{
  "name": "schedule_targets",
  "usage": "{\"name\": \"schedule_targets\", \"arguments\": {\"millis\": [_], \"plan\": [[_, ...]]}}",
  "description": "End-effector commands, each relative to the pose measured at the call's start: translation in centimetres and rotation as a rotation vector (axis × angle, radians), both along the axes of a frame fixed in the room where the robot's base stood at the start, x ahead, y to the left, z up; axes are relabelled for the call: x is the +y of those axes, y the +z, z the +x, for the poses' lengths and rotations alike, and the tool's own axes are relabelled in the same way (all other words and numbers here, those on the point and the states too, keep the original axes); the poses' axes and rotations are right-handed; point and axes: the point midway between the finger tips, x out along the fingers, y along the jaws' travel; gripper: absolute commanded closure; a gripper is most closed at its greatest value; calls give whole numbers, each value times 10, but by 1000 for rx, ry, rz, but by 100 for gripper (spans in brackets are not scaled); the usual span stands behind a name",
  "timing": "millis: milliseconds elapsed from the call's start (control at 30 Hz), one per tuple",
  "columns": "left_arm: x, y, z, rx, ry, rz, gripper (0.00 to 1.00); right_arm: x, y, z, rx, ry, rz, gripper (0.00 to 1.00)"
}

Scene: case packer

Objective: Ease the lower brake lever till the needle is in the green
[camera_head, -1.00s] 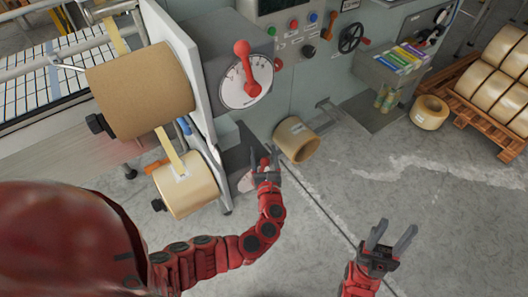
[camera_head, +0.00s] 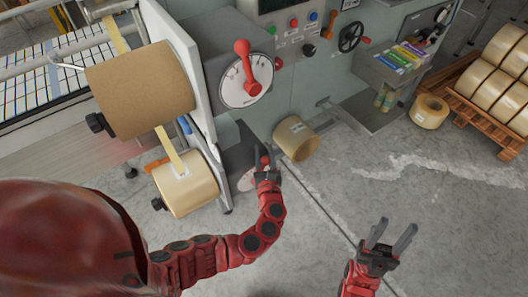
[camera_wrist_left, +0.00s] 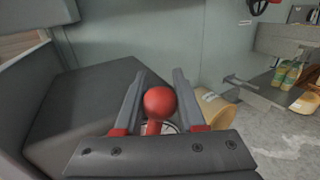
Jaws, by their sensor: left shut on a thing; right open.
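The lower brake lever's red ball knob (camera_head: 265,160) sits between the fingers of my left gripper (camera_head: 267,172), which is shut on it. The left wrist view shows the red knob (camera_wrist_left: 160,103) between the two fingers (camera_wrist_left: 160,98). The lower white dial (camera_head: 246,181) is mostly hidden behind my gripper and the lower dark housing. Its needle and green zone cannot be made out. The upper red lever (camera_head: 245,70) stands on its own dial (camera_head: 240,92), untouched. My right gripper (camera_head: 391,238) is open and empty over the floor.
A large brown roll (camera_head: 145,88) and a smaller tape roll (camera_head: 185,185) hang left of the lever. A loose roll (camera_head: 296,138) lies on the floor just right of my left gripper. A pallet (camera_head: 484,119) of rolls stands at far right. The floor around my right gripper is clear.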

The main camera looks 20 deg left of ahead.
Motion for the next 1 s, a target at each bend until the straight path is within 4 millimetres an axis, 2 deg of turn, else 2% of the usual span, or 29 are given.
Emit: {"name": "schedule_targets", "arguments": {"millis": [767,867,1000], "plan": [[0,0,0,0,-1,-1,100,0,0,0,0,0,0,50],[1,-3,-1,-17,-1,-13,100,0,-9,0,0,0,0,50],[6,-4,-8,-84,-3,-63,100,0,-34,0,0,0,0,50]]}}
